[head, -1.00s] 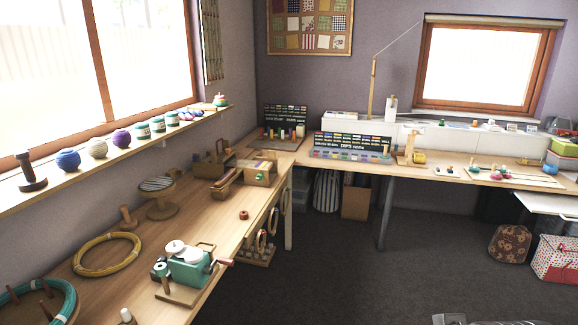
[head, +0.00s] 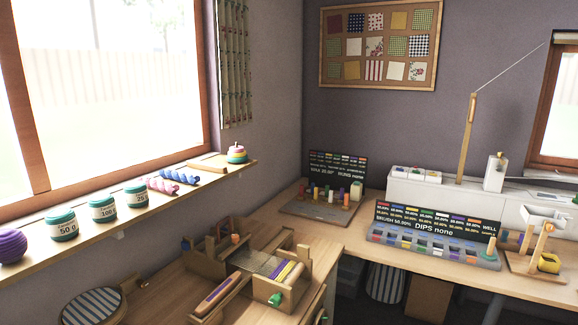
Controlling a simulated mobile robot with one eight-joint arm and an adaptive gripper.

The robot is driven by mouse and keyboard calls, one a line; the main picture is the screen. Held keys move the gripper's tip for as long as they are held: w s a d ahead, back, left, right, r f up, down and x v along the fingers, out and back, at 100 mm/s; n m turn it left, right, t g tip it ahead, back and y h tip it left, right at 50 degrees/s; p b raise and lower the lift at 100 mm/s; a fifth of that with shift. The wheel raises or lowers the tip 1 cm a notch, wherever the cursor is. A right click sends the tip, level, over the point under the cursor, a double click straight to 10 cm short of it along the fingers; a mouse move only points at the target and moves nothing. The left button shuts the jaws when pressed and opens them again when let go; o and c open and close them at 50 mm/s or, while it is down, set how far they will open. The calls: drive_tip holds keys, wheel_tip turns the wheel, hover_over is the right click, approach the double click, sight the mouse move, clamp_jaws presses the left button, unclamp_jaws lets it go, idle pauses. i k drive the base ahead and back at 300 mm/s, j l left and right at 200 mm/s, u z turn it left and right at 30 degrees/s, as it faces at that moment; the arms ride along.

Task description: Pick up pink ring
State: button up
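I cannot pick out a separate pink ring for certain. A small stack of coloured rings (head: 236,153) stands at the far end of the windowsill. It shows red or pink, yellow and green bands, too small to tell apart exactly. A pink twisted piece (head: 160,185) lies on the sill beside a blue twisted piece (head: 180,175); neither is clearly a ring. My gripper is not in view.
The windowsill (head: 130,217) also holds several teal-labelled jars (head: 102,208) and a purple ball (head: 12,246). Below it, the wooden bench (head: 270,222) carries a wooden loom-like box (head: 275,285) and a rack of coloured pegs (head: 330,200). Bare bench shows between them.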

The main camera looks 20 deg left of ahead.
sight(240, 149)
drive_tip(key=i+u, duration=0.1)
drive_tip(key=i, duration=0.4)
drive_tip(key=i+l+u, duration=0.15)
drive_tip(key=i, duration=0.35)
drive_tip(key=i+l+u, duration=0.1)
drive_tip(key=i, duration=0.4)
drive_tip(key=i+l+u, duration=0.15)
drive_tip(key=i, duration=0.35)
